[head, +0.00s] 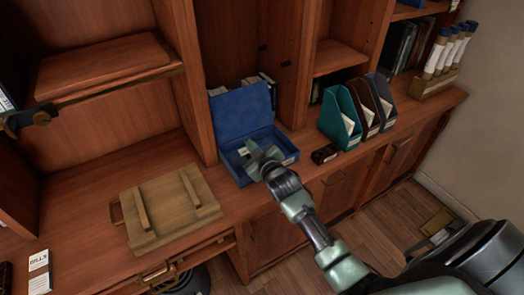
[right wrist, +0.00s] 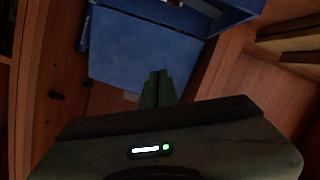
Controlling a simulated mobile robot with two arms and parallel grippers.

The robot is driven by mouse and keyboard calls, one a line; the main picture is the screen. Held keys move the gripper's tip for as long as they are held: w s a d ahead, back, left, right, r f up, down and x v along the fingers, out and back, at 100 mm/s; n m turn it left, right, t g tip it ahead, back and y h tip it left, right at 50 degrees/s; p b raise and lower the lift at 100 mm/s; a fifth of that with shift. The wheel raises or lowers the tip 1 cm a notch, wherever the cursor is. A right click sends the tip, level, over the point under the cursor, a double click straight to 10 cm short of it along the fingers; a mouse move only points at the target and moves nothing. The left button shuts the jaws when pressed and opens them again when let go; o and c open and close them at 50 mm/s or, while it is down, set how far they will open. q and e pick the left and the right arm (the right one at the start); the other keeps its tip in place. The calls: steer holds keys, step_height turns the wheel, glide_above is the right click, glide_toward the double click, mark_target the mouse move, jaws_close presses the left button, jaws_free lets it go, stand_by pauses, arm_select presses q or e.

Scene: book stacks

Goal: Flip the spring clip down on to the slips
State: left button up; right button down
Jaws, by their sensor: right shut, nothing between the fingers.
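A blue box file (head: 232,166) stands open on the wooden counter, with its lid (head: 240,113) raised at the back. My right gripper (head: 256,153) is over the open tray of the box, its fingers shut and empty. The right wrist view shows the closed fingertips (right wrist: 158,76) in front of a broad blue panel (right wrist: 140,48). The spring clip and slips cannot be made out clearly; my gripper covers much of the tray. Whether the fingers touch anything in the box cannot be told. My left gripper is not in view.
A wooden board with two battens (head: 168,208) lies left of the box. A small black object (head: 325,154) and teal, brown and grey magazine files (head: 340,118) stand to the right. Upright cabinet panels rise behind. Some counter between the board and box is clear.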

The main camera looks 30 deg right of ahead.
steer(key=v, duration=0.6)
steer(key=shift+s+d+r+b, duration=0.2)
steer(key=shift+s+d+b, duration=0.05)
steer(key=shift+d+b, duration=0.2)
